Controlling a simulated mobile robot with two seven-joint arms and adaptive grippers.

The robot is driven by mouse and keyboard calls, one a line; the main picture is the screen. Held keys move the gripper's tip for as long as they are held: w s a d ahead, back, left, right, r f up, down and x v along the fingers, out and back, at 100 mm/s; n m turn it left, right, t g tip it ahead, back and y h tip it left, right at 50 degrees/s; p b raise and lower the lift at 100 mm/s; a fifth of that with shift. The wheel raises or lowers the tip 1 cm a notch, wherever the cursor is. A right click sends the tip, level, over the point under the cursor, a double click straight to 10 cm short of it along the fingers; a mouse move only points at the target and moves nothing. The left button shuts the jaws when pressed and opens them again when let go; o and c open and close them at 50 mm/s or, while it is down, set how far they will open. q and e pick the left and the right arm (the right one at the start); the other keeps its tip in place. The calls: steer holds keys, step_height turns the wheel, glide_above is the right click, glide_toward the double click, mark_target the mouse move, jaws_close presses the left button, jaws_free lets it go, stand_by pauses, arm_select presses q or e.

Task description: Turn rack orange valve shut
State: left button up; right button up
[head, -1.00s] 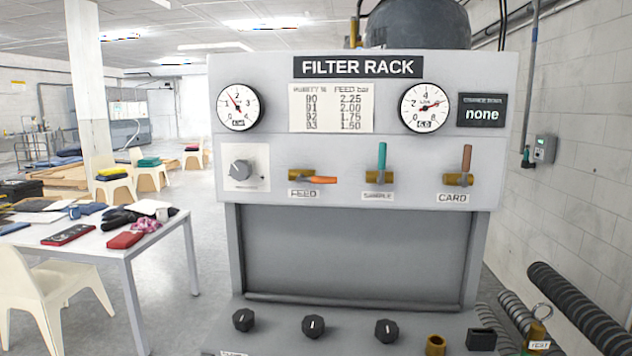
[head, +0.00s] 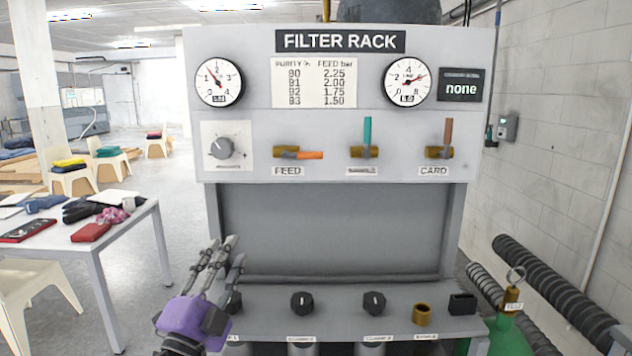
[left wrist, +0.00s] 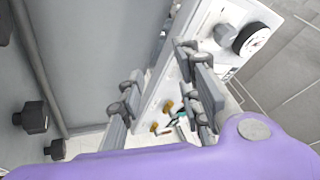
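The orange valve is the FEED valve on the filter rack (head: 290,60). Its orange lever (head: 311,155) lies level and points right from a brass body (head: 285,152). Beside it are a teal lever (head: 367,135) and a brown lever (head: 447,132), both upright. My left gripper (head: 236,250), purple with grey fingers, is below and left of the FEED valve, in front of the lower panel, touching no valve. In the left wrist view its fingers (left wrist: 165,75) stand apart with nothing between them; the valves look small beyond them. My right gripper is not in view.
A grey knob (head: 223,147) sits left of the FEED valve, under a gauge (head: 219,82). Black knobs (head: 302,302) line the lower shelf, one partly behind my gripper. A white table (head: 140,222) with items stands at left. A green cylinder (head: 507,335) stands at lower right.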

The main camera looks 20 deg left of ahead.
mark_target(306, 156)
arm_select(q)
steer(key=w+d+r+m+g+h, duration=0.1)
steer(key=w+d+r+m+h, duration=0.1)
steer(key=r+m+h, duration=0.2)
steer(key=w+d+r+m+g+h, duration=0.2)
steer(key=d+r+m+h, duration=0.1)
steer(key=r+m, duration=0.3)
steer(key=w+d+r+m+g+h, duration=0.1)
steer(key=w+d+r+m+h, duration=0.1)
steer(key=r+m+h, duration=0.3)
steer(key=shift+w+d+r+m+g+h, duration=0.15)
steer(key=shift+d+m+h, duration=0.15)
steer(key=shift+m, duration=0.3)
steer(key=shift+w+d+r+m+g+h, duration=0.15)
steer(key=shift+d+m+h, duration=0.1)
steer(key=shift+m, duration=0.35)
steer(key=p+x, duration=0.1)
steer(key=x, duration=0.6)
steer(key=shift+d+f, duration=0.1)
jaws_close()
